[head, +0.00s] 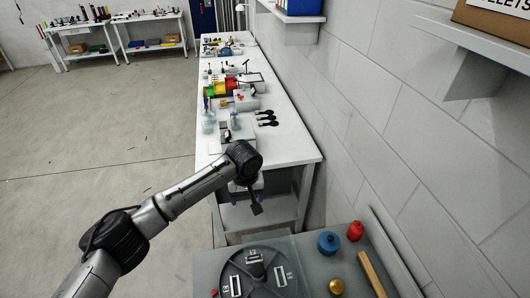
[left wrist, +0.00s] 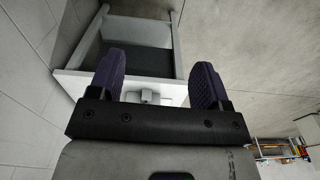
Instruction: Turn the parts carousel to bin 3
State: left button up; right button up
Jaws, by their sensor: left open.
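The parts carousel is a dark grey round disc (head: 262,275) on the near bench at the bottom of the head view, cut off by the lower edge. White-framed slots with number labels show on it; the labels are too small to read surely, and I cannot make out a bin 3. My left gripper (head: 257,208) hangs beyond the carousel, apart from it, in front of the long table. In the left wrist view, the left gripper (left wrist: 157,75) has its two dark ribbed fingers wide apart with nothing between them. My right gripper is not in view.
A blue container (head: 328,243), a red container (head: 355,231), a brass piece (head: 336,287) and a wooden handle (head: 371,274) stand right of the carousel. A long white table (head: 285,148) with tools lies beyond, along the wall. Open floor (head: 100,160) is at left.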

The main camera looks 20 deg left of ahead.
pick_arm(q)
jog(key=d+r+m+t, duration=0.3)
jog(key=r+m+t, duration=0.1)
jog(key=r, duration=0.3)
jog(key=d+r+m+t+p, duration=0.1)
jog(key=d+r+m+t, duration=0.2)
jog(key=r+m, duration=0.4)
jog(key=shift+s+d+r+m+t+h, duration=0.3)
jog(key=shift+d+r+t, duration=0.1)
jog(key=shift+t, duration=0.1)
